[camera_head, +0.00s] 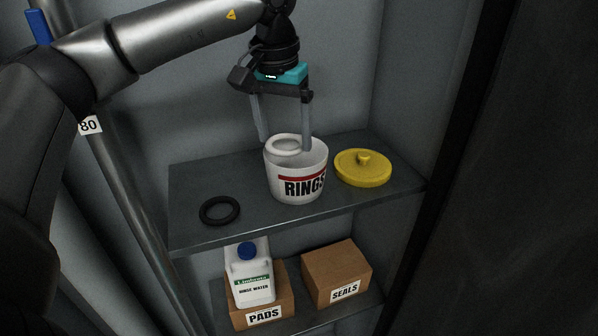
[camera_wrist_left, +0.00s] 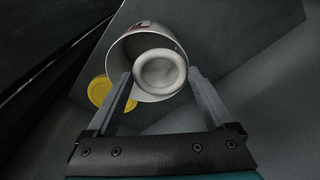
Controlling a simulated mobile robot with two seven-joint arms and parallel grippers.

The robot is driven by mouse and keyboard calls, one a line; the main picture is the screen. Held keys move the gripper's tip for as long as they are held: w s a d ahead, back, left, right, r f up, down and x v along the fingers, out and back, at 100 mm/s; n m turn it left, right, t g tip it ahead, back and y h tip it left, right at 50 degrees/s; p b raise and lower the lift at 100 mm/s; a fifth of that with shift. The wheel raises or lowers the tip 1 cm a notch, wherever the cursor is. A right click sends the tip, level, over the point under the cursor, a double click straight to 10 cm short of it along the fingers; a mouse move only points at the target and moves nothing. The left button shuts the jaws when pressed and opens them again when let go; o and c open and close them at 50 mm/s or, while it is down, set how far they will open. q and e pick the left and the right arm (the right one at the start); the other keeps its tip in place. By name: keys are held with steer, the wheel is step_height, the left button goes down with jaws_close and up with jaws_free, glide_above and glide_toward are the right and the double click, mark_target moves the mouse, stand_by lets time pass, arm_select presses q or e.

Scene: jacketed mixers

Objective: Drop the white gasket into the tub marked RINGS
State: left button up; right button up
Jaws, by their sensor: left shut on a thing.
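The white gasket (camera_head: 284,153) is a thick ring, level with the mouth of the white tub marked RINGS (camera_head: 274,178). My left gripper (camera_head: 284,144) points down from above and is shut on the gasket, one finger on either side. In the left wrist view the gasket (camera_wrist_left: 143,76) sits between the fingertips (camera_wrist_left: 160,76), over the mouth of the tub (camera_wrist_left: 120,54). The gasket covers part of the tub's inside. I cannot tell exactly how far it is below the rim. My right gripper is in neither view.
A black ring (camera_head: 220,211) lies left of the tub on the grey shelf (camera_head: 195,180). A yellow lid (camera_head: 362,170) with a knob lies to its right. The lower shelf holds a rinse water bottle (camera_head: 249,275), a PADS box (camera_head: 283,303) and a SEALS box (camera_head: 337,268).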

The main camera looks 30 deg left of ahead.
arm_select(q)
steer(key=o, duration=1)
steer(key=shift+r, duration=0.1)
steer(key=r, duration=0.5)
steer(key=s+r+p, duration=0.1)
steer(key=r, duration=0.4)
steer(key=s+r, duration=0.1)
steer(key=r, duration=0.4)
steer(key=shift+s+d+p, duration=0.1)
steer(key=shift+d+p, duration=0.05)
steer(key=shift+p, duration=0.15)
steer(key=shift+f, duration=0.1)
